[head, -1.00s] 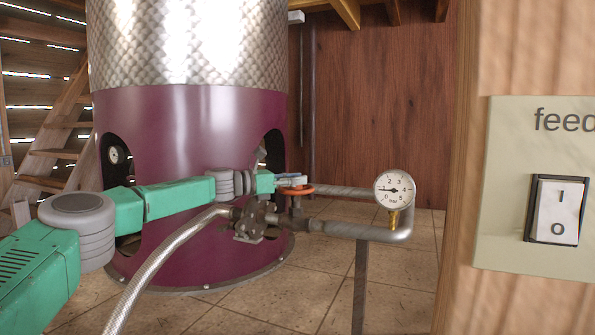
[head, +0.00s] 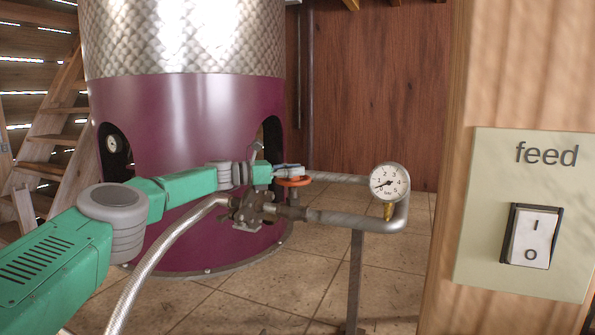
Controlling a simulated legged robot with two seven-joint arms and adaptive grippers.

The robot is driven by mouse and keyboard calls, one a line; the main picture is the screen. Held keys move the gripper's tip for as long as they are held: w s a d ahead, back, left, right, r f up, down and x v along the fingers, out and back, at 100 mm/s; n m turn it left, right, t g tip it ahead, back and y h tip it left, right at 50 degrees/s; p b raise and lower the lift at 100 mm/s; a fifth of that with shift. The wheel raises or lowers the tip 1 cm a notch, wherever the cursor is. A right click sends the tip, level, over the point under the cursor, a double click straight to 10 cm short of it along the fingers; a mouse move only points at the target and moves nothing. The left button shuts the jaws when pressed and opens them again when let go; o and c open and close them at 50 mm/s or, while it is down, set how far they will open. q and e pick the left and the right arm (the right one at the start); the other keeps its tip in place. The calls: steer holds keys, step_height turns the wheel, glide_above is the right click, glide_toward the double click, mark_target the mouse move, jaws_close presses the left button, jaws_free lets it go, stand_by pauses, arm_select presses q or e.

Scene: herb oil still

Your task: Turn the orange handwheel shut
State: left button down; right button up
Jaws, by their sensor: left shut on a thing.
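The orange handwheel (head: 294,183) sits on the pipe by the still's foot, seen nearly edge-on. My left gripper (head: 290,171) reaches in from the left and is shut on the handwheel from above; its fingers hide part of the rim. The pressure gauge (head: 389,184) stands on the pipe to the right, its needle pointing low left near 0. My right gripper is not in view.
The still (head: 190,110), quilted metal above purple, stands behind my left arm. A braided hose (head: 160,257) runs in front. A wooden post (head: 447,230) carries a "feed" switch (head: 530,237) at right.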

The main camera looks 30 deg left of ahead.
arm_select(q)
steer(key=shift+a+f, duration=0.15)
steer(key=shift+a, duration=0.4)
steer(key=c, duration=1.4)
jaws_free()
steer(key=shift+o, duration=1.3)
steer(key=shift+w+a+f, duration=0.1)
steer(key=shift+w+f, duration=0.05)
steer(key=shift+a, duration=0.2)
steer(key=shift+d, duration=0.55)
steer(key=v, duration=1.1)
steer(key=shift+s+a, duration=0.3)
